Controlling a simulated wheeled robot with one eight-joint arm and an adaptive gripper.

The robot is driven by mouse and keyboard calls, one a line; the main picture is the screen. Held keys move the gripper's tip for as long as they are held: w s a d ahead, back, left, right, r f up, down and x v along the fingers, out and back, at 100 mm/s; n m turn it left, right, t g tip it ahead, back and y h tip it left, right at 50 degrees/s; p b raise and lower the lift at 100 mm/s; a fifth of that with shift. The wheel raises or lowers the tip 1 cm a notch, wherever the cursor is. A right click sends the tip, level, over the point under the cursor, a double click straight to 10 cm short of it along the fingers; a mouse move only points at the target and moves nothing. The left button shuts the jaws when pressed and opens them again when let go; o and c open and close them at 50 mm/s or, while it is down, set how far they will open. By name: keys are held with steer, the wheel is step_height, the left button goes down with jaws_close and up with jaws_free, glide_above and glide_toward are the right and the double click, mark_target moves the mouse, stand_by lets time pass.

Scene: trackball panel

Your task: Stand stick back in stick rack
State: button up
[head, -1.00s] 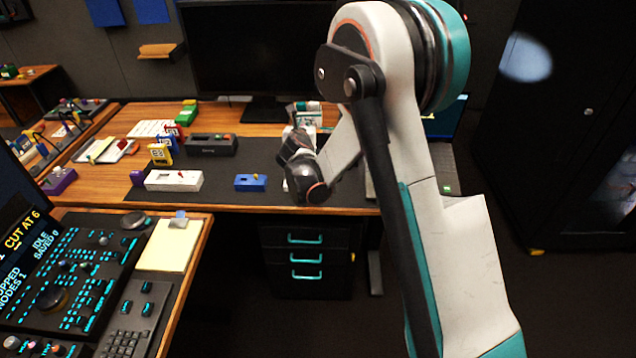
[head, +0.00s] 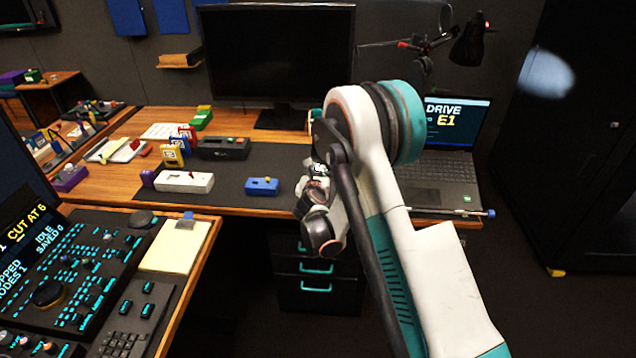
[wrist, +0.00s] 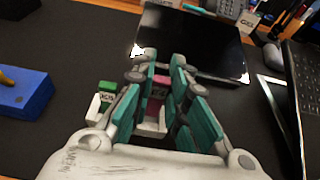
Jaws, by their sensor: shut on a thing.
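My gripper (wrist: 163,72) has teal fingers and is shut on a pink stick (wrist: 157,88), seen between them in the wrist view. A white rack (wrist: 150,127) shows just below the pink stick, largely hidden by the fingers. A green stick (wrist: 106,88) with a dark label stands at the rack's left part. I cannot tell whether the pink stick is seated in the rack or just above it. In the head view my gripper (head: 318,170) is low over the desk's right part, mostly hidden by my arm.
A blue block (wrist: 22,95) with a yellow lever lies left of the gripper. A dark glossy tablet-like panel (wrist: 195,40) lies beyond it. The laptop (head: 440,165) stands to the right. The dark mat (head: 265,160) has clear room between the blue block and the monitor (head: 275,50).

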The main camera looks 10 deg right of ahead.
steer(key=shift+f, duration=1)
steer(key=shift+f, duration=0.15)
steer(key=o, duration=0.7)
steer(key=shift+o, duration=0.2)
